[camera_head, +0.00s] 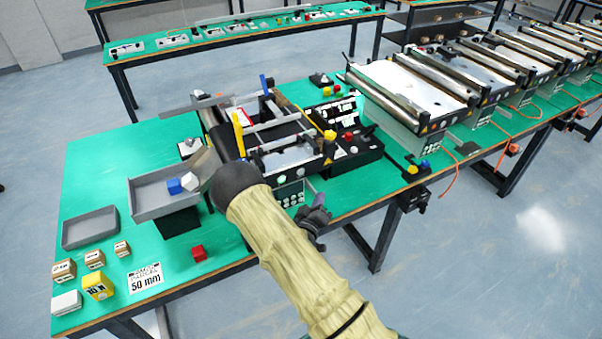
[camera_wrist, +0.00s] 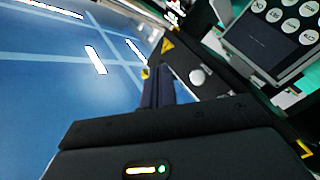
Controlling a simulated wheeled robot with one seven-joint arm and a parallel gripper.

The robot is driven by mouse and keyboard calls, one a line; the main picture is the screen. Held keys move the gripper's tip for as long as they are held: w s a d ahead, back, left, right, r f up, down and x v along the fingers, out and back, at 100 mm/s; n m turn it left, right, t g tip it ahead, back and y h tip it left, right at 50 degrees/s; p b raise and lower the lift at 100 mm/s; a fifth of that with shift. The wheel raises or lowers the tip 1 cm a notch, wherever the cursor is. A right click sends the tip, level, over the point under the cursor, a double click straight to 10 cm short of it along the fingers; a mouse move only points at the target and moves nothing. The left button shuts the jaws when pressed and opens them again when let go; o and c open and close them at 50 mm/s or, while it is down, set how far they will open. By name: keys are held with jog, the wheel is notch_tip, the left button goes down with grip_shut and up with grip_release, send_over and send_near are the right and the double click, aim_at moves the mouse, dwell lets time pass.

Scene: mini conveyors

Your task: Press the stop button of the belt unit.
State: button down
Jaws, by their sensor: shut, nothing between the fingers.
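The belt unit (camera_head: 282,132) stands on the green table in the head view, with a dark belt and metal rails. A black control box (camera_head: 366,144) at its right end carries a red button (camera_head: 348,137) and a pale one. A yellow button (camera_head: 330,135) is close by. I cannot read which is marked stop. My gripper (camera_head: 318,200) is at the table's front edge, below and in front of the box, partly behind my arm. In the wrist view its dark fingers (camera_wrist: 159,82) are together and empty. Beside them is a black panel with a pale round knob (camera_wrist: 197,77).
A keypad panel (camera_wrist: 275,28) is close on the right in the wrist view. A small box with yellow and blue buttons (camera_head: 417,167) is right. Front floor is open.

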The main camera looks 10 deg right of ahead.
aim_at(301, 172)
jog(key=shift+s+a+n+t, duration=0.15)
jog(key=shift+a+n+t, duration=0.05)
jog(key=shift+n+t, duration=0.25)
jog(key=w+a+b, duration=0.2)
jog(key=w, duration=0.6)
jog(key=shift+w+a, duration=0.2)
jog(key=shift+a, duration=0.15)
jog(key=shift+w, duration=0.1)
dwell(1.8)
jog(key=shift+w+a+b, duration=0.15)
jog(key=shift+w+b, duration=0.15)
jog(key=shift+b, duration=0.05)
jog(key=shift+w+a+b, duration=0.1)
jog(key=shift+w+b, duration=0.2)
jog(key=shift+w, duration=0.05)
dwell(0.7)
dwell(0.4)
jog(key=shift+s+d, duration=0.2)
jog(key=shift+s, duration=0.55)
